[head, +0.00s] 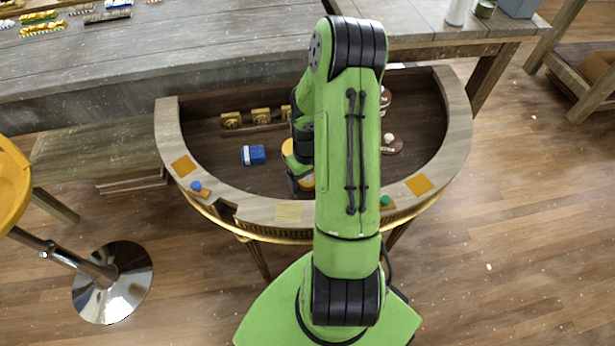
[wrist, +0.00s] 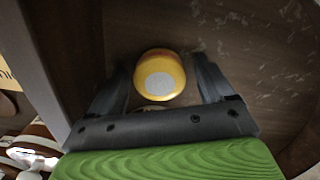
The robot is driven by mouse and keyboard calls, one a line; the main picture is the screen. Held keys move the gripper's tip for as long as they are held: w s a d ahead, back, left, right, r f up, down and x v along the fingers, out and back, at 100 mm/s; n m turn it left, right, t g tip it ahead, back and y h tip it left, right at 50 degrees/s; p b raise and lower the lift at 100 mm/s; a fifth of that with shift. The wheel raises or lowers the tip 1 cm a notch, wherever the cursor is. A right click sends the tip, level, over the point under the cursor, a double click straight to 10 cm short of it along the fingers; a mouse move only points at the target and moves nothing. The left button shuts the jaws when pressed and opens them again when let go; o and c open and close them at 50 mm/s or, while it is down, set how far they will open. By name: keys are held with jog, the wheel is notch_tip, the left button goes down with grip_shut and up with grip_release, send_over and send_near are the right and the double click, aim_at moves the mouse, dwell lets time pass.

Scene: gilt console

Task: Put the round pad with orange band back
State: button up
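A round yellow-orange pad (wrist: 160,74) with a pale grey disc on its face shows in the wrist view, a darker orange strip along its far edge. It lies between the two fingers of my gripper (wrist: 163,78), with a gap on each side. The fingers are apart and do not visibly touch it. In the head view my arm covers most of this spot; only yellow-orange patches show beside my wrist, and I cannot tell which belong to the pad. The half-round console (head: 455,115) has a dark sunken floor and a pale rim.
On the console floor are gold blocks (head: 231,120), a blue-and-white block (head: 253,155) and a brown round piece with a white knob (head: 391,144). Orange squares (head: 183,166) (head: 419,184) and a pale yellow one (head: 289,213) mark the rim. A long grey table (head: 200,60) stands behind.

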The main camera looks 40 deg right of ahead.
aim_at(307, 178)
jog(key=a+r+t+h+p, duration=0.1)
jog(key=a+r+p, duration=0.1)
jog(key=r, duration=0.8)
jog(key=a+r+p, duration=0.2)
jog(key=a+r, duration=0.1)
jog(key=r, duration=0.7)
jog(key=s+a+r+n+t+y, duration=0.1)
jog(key=s+a+r+t, duration=0.3)
jog(key=s+a+r, duration=0.7)
jog(key=a+r+n, duration=0.1)
jog(key=a, duration=0.3)
jog(key=shift+r+n+t, duration=0.3)
jog(key=shift+r, duration=0.1)
